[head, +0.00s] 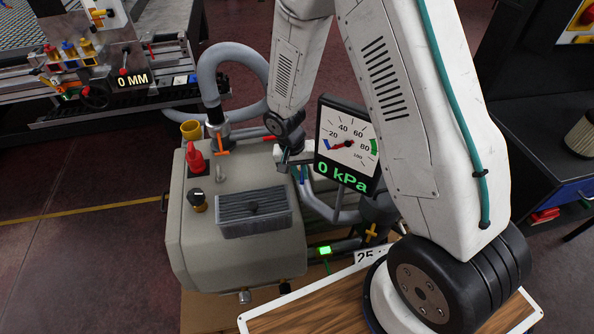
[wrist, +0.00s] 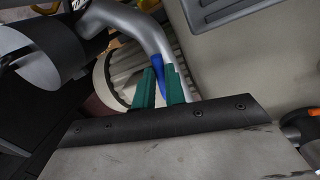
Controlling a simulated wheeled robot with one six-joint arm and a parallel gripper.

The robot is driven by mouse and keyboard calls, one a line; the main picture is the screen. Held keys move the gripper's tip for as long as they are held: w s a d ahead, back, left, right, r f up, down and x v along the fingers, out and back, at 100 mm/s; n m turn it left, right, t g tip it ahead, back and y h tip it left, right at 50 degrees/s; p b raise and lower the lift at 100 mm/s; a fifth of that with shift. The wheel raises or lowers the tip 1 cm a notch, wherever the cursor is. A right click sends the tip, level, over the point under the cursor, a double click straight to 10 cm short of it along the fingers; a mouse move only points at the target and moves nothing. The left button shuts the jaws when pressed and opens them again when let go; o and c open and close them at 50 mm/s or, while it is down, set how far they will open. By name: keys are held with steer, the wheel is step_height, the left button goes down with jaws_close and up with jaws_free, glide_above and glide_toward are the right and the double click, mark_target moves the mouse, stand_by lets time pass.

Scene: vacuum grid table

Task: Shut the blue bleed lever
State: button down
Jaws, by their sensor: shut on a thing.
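The blue bleed lever (wrist: 158,66) shows in the wrist view beside a bent silver pipe (wrist: 150,32). My gripper (wrist: 163,80) has its two green fingers on either side of the lever and is shut on it. The fingers hide part of the lever. In the head view my gripper (head: 285,159) is low beside the grey tank (head: 235,252), left of the gauge. A small bit of blue shows there by the gripper, but the lever's angle is hard to tell.
The gauge (head: 347,146) reads 0 kPa, close to my arm. On the tank are a red knob (head: 195,158), a black-and-yellow knob (head: 197,200) and a dark finned block (head: 253,212). A grey hose (head: 233,54) curves behind. A dark bench stands at right.

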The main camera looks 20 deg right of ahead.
steer(key=shift+s+d+n+t, duration=0.15)
steer(key=shift+d+n, duration=0.15)
steer(key=shift+n, duration=0.4)
steer(key=shift+s+d+n+t, duration=0.15)
steer(key=shift+d+n, duration=0.1)
steer(key=shift+n, duration=0.45)
steer(key=shift+w, duration=0.1)
steer(key=c, duration=1.5)
jaws_free()
steer(key=shift+o, duration=0.2)
step_height(320, 180, up, 8)
steer(key=a, duration=0.1)
steer(key=shift+a+f, duration=0.15)
steer(key=shift+a, duration=0.05)
steer(key=shift+w, duration=0.1)
